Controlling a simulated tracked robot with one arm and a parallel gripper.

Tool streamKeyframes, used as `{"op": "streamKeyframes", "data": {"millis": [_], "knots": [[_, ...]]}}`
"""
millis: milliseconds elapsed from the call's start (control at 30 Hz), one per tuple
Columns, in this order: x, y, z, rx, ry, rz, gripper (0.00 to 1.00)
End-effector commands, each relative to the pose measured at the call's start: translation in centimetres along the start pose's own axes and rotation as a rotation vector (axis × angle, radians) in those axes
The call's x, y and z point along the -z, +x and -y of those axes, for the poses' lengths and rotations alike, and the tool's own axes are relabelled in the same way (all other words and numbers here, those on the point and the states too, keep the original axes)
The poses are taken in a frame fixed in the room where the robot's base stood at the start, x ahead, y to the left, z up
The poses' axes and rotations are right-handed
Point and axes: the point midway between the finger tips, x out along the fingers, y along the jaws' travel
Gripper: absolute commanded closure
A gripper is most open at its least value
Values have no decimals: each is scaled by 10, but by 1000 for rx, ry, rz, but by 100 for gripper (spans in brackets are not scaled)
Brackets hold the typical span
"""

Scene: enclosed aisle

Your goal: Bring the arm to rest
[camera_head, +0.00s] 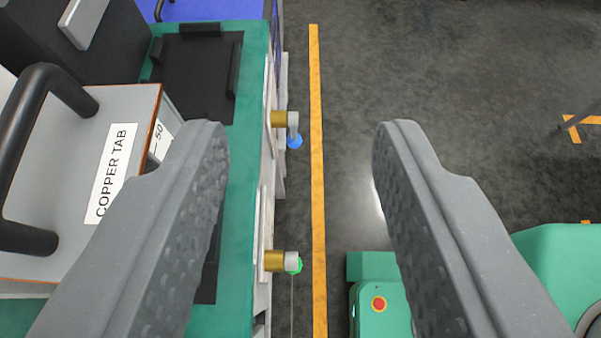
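My gripper (301,150) is in the camera view with its two grey, textured fingers spread wide apart. It is open, and nothing is between the fingers. The left finger overlaps the view of a green bench, and the right finger overlaps the dark floor. The rest of my arm is out of view.
A green bench (255,60) at left carries a grey box labelled COPPER TAB (80,165) with black handles. Two brass fittings, an upper one (279,118) and a lower one (275,260), stick out from its side. An orange line (316,160) runs along the open dark floor (440,70).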

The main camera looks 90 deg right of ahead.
Motion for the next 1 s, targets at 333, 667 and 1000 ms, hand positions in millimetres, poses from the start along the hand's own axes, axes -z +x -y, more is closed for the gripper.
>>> {"op": "streamKeyframes", "data": {"millis": [333,667,1000], "knots": [[1,-14,12,80,-68,77,60],[48,-119,72,663,-401,254,60],[184,-242,67,1282,-547,-16,60]]}}
